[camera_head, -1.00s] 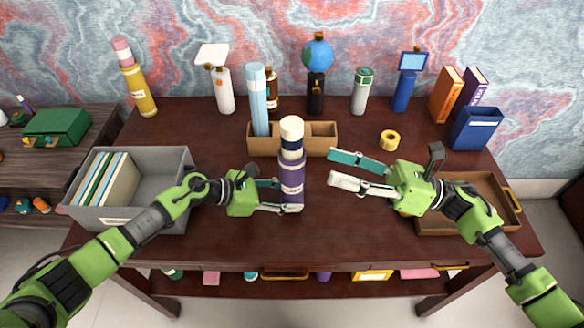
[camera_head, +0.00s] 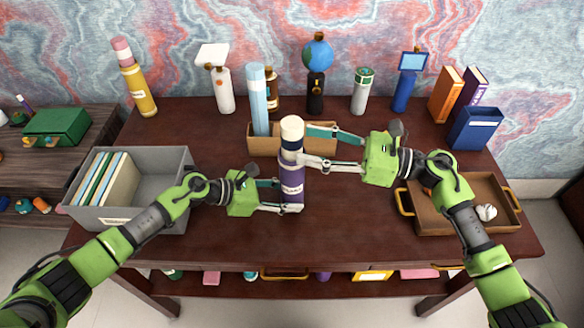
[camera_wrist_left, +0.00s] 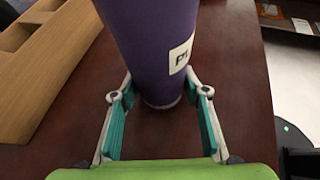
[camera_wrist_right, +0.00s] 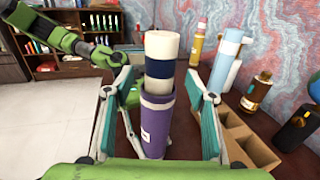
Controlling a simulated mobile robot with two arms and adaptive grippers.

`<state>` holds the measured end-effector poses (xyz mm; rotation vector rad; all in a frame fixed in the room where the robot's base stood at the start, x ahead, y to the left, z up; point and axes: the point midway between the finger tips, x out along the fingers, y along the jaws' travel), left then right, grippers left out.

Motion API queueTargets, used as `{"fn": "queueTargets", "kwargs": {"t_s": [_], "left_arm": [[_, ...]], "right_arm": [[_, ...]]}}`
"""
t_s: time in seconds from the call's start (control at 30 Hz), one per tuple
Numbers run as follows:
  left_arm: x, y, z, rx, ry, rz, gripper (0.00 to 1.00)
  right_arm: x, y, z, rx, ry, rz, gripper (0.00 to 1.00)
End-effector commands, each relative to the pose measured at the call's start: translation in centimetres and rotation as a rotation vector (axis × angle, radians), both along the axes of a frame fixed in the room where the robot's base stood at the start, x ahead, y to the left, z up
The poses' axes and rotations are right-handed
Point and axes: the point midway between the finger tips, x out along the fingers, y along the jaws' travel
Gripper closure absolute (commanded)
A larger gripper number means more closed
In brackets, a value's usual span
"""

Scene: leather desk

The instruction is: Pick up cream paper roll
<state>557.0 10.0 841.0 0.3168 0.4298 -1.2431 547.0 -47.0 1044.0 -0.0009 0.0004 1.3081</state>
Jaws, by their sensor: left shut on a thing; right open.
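The cream paper roll (camera_head: 291,126) stands upright with its lower end inside a purple tube (camera_head: 292,177) on the desk; a navy band shows below its cream top. In the right wrist view the roll (camera_wrist_right: 161,46) rises from the purple tube (camera_wrist_right: 156,120) between the open fingers. My left gripper (camera_head: 284,195) is shut on the lower part of the purple tube, with a finger on each side in the left wrist view. My right gripper (camera_head: 304,146) is open, its fingers reaching from the right to the roll's height. I cannot tell whether they touch it.
A wooden compartment box (camera_head: 263,145) with a light blue bottle (camera_head: 258,100) stands close behind. A grey bin (camera_head: 150,168) with folders is at left. A brown tray (camera_head: 440,222) with gold handles is at right. The front middle of the desk is clear.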

Motion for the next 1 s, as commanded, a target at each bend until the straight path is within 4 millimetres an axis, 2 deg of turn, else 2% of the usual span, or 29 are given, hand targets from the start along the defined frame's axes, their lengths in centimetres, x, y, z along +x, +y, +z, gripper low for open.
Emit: {"fn": "queueTargets", "kwargs": {"t_s": [0.33, 0.63, 0.67, 0.83, 1.0], "left_arm": [[0.0, 0.0, -0.1, 0.001, 0.000, 0.000, 0.70], [0.0, 0.1, -0.1, 0.001, 0.000, 0.001, 0.70], [0.0, 0.1, -0.1, 0.001, 0.000, 0.001, 0.70], [0.0, 0.0, -0.1, 0.001, 0.000, 0.000, 0.70], [0.0, 0.0, -0.1, 0.001, 0.000, 0.000, 0.70]], "right_arm": [[1.2, 4.4, -0.1, 0.002, -0.001, 0.001, 0.49], [1.4, 5.0, -0.2, 0.000, 0.001, 0.000, 0.49], [1.4, 5.0, -0.2, 0.000, 0.001, 0.001, 0.54], [1.4, 5.0, -0.2, 0.000, 0.001, 0.001, 0.98], [1.4, 5.0, -0.1, 0.001, 0.000, 0.000, 1.00]]}}
